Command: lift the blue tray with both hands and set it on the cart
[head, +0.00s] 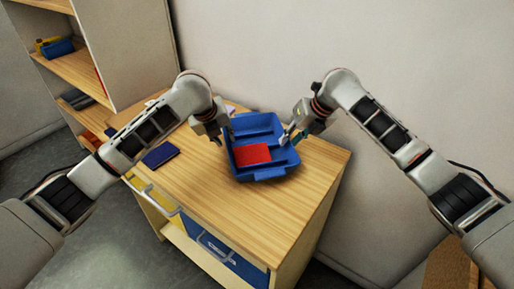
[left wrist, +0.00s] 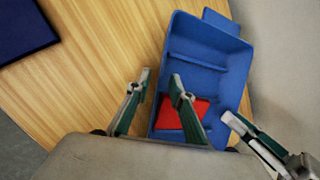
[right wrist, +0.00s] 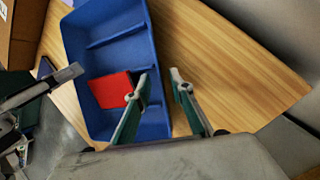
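The blue tray (head: 262,174) sits on the wooden cabinet top (head: 213,178), with a flat red item (head: 251,155) inside it. My left gripper (head: 228,134) is at the tray's left side. In the left wrist view its open fingers (left wrist: 162,82) lie either side of the tray's wall. My right gripper (head: 287,137) is at the tray's right side. In the right wrist view its open fingers (right wrist: 160,85) lie either side of the opposite wall. Whether any finger touches the tray is unclear. I cannot make out a cart for certain.
A dark blue flat item (head: 160,154) lies on the cabinet top, left of the tray. A wooden shelf (head: 78,72) with several items stands at the back left. A wall (head: 270,50) is close behind the tray. A wooden surface (head: 447,268) shows at the lower right.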

